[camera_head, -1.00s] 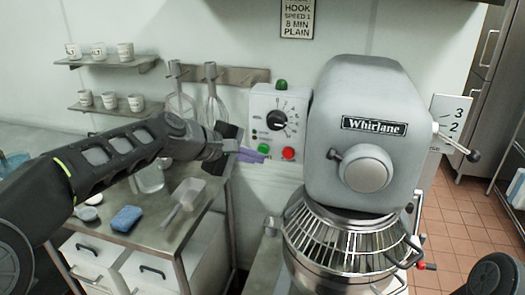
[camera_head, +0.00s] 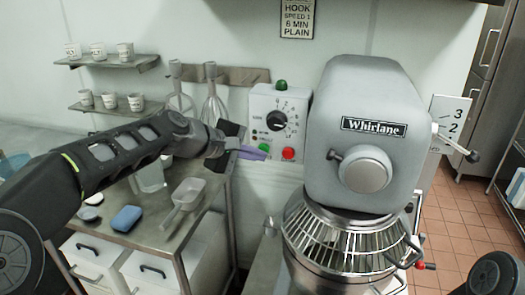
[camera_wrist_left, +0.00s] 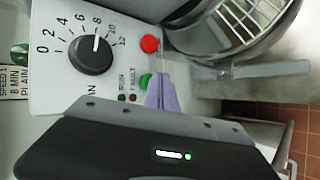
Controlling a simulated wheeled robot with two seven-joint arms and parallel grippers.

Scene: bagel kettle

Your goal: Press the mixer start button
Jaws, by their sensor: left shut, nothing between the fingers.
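The mixer (camera_head: 365,120), grey and marked Whirlane, stands right of centre above a wire bowl guard (camera_head: 345,240). Its white control panel (camera_head: 293,103) has a black dial (camera_head: 278,121), a red button (camera_head: 289,153) and a green button (camera_head: 264,147). My left gripper (camera_head: 262,155) is shut and empty, its purple fingertips just below the green button. In the left wrist view, the fingertips (camera_wrist_left: 162,82) overlap the lower side of the green button (camera_wrist_left: 146,80); I cannot tell whether they touch it. The red button (camera_wrist_left: 149,44) is clear of them. My right gripper is not shown.
A steel table (camera_head: 150,235) at left holds a blue sponge (camera_head: 126,218) and a scoop (camera_head: 184,198). Tiled floor is open at right.

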